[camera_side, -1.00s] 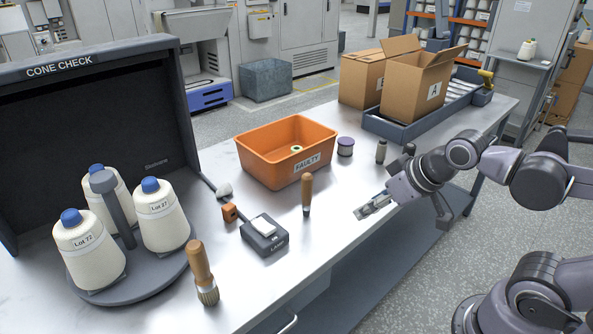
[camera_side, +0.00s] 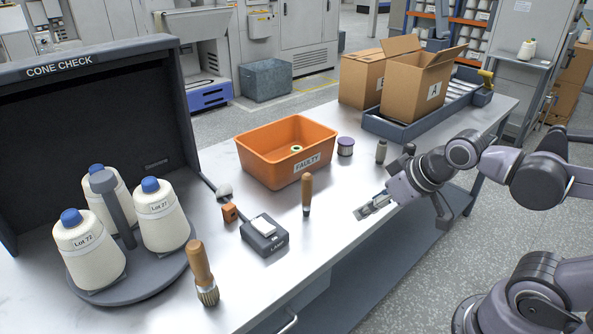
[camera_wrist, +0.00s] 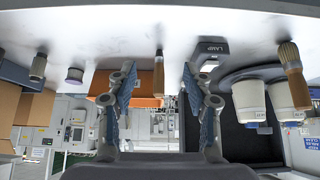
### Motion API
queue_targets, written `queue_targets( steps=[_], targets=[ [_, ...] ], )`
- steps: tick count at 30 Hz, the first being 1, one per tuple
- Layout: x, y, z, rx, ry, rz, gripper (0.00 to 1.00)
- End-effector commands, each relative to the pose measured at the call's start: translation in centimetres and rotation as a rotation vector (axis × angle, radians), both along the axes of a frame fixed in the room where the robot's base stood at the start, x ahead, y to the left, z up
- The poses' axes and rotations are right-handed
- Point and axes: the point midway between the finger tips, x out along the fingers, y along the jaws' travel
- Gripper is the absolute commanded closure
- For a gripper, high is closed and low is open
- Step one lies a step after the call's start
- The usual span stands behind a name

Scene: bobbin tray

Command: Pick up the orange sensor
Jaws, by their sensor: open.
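The orange sensor (camera_side: 229,212) is a small orange block on the bench in the side view, left of the black lamp box (camera_side: 264,236) and in front of the orange bin. In the wrist view I cannot clearly make it out; the right finger may cover it. My gripper (camera_side: 362,211) is open and empty above the bench's front edge, well to the right of the sensor. In the wrist view my gripper (camera_wrist: 158,76) has its fingers wide apart, with nothing held between them.
A wooden-handled tool (camera_side: 307,192) stands between my gripper and the sensor. The orange FAULTY bin (camera_side: 262,168) is behind it. A brush (camera_side: 202,268) and a turntable (camera_side: 140,288) with cones are at left. A purple spool (camera_side: 345,147) and a grey bottle (camera_side: 381,152) stand at right.

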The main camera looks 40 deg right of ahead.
Motion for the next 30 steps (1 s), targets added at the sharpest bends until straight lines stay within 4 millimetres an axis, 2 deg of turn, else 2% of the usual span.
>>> queue_targets(
  steps=[5, 8, 13, 19, 24, 30],
  targets=[
    [1.1, 0.3, 1.2, -0.03, 0.02, 0.05, 0.49],
    [2.9, 0.8, 2.8, -0.076, 0.052, 0.124, 0.49],
    [6.9, 1.9, 5.5, -0.175, 0.121, 0.293, 0.49],
    [11.8, 3.7, 7.5, -0.282, 0.201, 0.498, 0.49],
    [16.1, 5.5, 8.2, -0.367, 0.266, 0.676, 0.49],
    [20.9, 8.1, 7.7, -0.454, 0.34, 0.89, 0.49]
  ],
)
